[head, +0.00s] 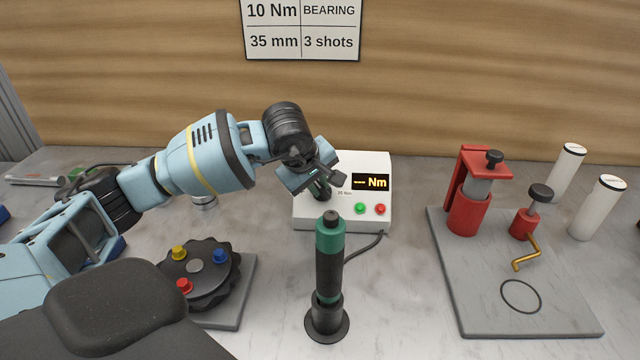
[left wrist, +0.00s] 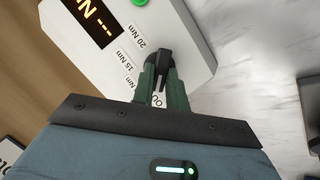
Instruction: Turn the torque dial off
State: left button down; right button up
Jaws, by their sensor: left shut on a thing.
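The torque controller (head: 342,214) is a white box at the middle back with a lit display (head: 371,182) reading dashes and "Nm", a green button (head: 360,208) and a red button (head: 380,209). My left gripper (head: 325,185) reaches in from the left over its left side. The left wrist view shows the green fingers shut on the black torque dial (left wrist: 163,65). Marks for 15 Nm and 20 Nm show beside the dial; the lower labels are partly hidden by the fingers. My right gripper is not in view.
A green and black screwdriver (head: 329,255) stands upright in a holder in front of the controller, with a cable behind it. A black knobbed wheel (head: 198,273) is at left. A grey plate (head: 485,305) with red fixtures is at right, near white cylinders (head: 597,207).

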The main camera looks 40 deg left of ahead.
pick_arm(q)
jog(key=n, duration=0.2)
jog(key=shift+s+f+n+t+b, duration=0.1)
jog(key=shift+f+n+t+b, duration=0.15)
jog(key=shift+n+t+b, duration=0.15)
jog(key=shift+f+n+t+b, duration=0.1)
jog(key=shift+n+t+b, duration=0.25)
jog(key=shift+n, duration=0.45)
jog(key=n+b, duration=0.1)
jog(key=n+t+b, duration=0.1)
jog(key=n, duration=0.1)
jog(key=shift+s+f, duration=0.1)
jog(key=shift+s, duration=0.1)
jog(key=shift+n+t+b, duration=0.25)
jog(key=shift+n+b, duration=0.35)
jog(key=shift+n, duration=0.3)
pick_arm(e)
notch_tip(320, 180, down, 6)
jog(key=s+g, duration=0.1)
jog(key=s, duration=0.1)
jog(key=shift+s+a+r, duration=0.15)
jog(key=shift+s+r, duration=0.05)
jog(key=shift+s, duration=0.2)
pick_arm(q)
jog(key=shift+r, duration=0.2)
jog(key=c, duration=1.4)
grip_release()
jog(key=shift+s, duration=0.1)
